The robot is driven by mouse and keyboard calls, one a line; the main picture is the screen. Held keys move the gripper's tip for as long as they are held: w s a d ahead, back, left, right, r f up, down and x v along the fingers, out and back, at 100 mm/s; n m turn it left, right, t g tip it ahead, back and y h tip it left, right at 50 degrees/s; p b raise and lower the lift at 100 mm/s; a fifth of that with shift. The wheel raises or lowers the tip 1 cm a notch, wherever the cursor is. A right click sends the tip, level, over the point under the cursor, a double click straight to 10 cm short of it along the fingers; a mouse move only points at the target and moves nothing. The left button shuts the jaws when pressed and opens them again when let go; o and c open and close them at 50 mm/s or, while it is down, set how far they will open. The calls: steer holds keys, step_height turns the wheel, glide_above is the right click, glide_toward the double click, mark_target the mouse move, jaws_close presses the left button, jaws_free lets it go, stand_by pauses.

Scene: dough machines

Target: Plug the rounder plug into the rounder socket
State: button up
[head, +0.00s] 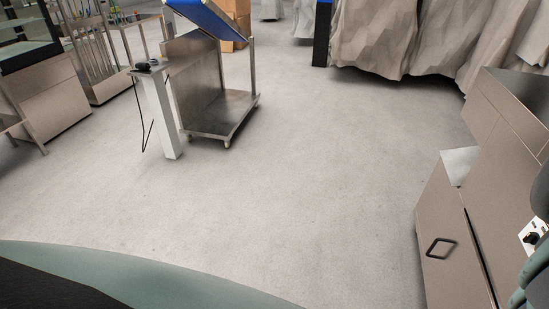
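A small black object that looks like a plug (148,66) lies on the flat top of a white post (160,115). A black cable hangs down beside the post towards the floor. On the steel machine at the right, a white plate (527,228) with a black round part (532,238) shows near the picture's edge; it looks like a socket, but I cannot tell whether it is the rounder socket. Grey-green parts, probably of my arm, cover the area just below and right of it. My gripper is not in view.
A wheeled steel stand with a blue belt (206,18) is right behind the post. Steel racks and cabinets (47,98) stand at the left. Grey rock-like shapes (375,40) line the back. The steel machine (450,235) bounds the right. The pale floor (290,170) between is clear.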

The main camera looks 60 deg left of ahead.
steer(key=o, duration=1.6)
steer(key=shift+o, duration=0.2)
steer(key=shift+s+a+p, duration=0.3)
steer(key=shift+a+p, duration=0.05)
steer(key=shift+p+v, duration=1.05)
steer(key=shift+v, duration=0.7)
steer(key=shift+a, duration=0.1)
